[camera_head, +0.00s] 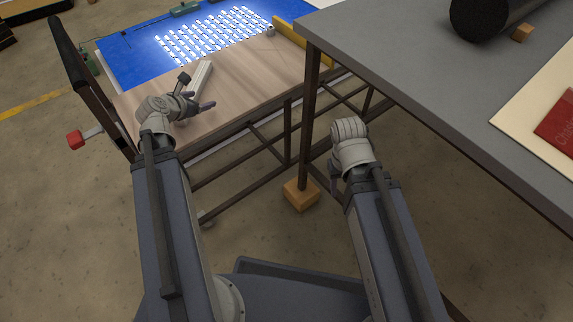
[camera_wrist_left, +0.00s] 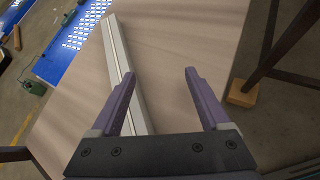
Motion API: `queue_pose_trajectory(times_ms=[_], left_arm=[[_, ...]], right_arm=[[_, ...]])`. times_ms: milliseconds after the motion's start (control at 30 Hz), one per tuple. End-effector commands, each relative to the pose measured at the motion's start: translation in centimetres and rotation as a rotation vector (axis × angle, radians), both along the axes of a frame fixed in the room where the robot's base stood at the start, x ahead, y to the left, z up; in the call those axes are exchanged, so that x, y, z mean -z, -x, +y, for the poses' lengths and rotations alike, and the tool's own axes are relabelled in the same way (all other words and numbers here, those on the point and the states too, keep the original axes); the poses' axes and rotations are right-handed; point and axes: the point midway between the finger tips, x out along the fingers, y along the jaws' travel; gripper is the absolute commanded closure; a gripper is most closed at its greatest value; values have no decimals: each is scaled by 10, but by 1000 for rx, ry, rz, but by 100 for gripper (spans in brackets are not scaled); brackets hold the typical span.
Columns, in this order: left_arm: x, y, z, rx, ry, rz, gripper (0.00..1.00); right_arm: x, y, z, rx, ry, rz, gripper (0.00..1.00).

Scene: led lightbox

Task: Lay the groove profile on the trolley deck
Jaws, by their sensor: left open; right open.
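The groove profile (camera_head: 202,74) is a long pale bar with a groove along it. It appears to lie on the wooden trolley deck (camera_head: 240,86); in the left wrist view the profile (camera_wrist_left: 116,52) runs slantwise over the wood (camera_wrist_left: 185,35). My left gripper (camera_head: 196,92) is open above the deck by the near end of the profile. In the left wrist view my left gripper (camera_wrist_left: 160,73) has nothing between its fingers; the left finger overlaps the profile, hiding part of it. My right gripper (camera_head: 346,145) is open beside the grey table, its fingertips mostly hidden.
A blue panel with lit LED strips (camera_head: 125,62) covers the far part of the deck. A yellow bar (camera_head: 300,42) lies along its right edge. A grey table (camera_head: 420,70) stands at right, with a dark cylinder (camera_head: 485,18) and a red book (camera_head: 556,118). A wooden block (camera_head: 300,194) is under its leg.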

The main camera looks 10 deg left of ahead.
Motion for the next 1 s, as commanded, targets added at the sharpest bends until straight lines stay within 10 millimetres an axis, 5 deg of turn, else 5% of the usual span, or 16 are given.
queue_pose_trajectory(times_ms=[100,267,400,600,833,867,1000], left_arm=[[24,-2,-84,382,-270,101,20],[56,21,-180,957,-651,189,20],[78,60,-249,1520,-971,210,20],[93,118,-306,2258,-1300,161,20],[94,155,-328,2758,-1436,89,20],[94,157,-329,-2789,1442,-83,20],[93,162,-331,-2742,1392,-66,20]], right_arm=[[0,0,0,0,0,0,50],[0,0,0,0,0,0,50],[0,0,0,0,0,0,50],[0,0,0,0,0,0,50],[0,0,0,0,0,0,50],[0,0,0,0,0,0,50],[0,0,0,0,0,0,50]])
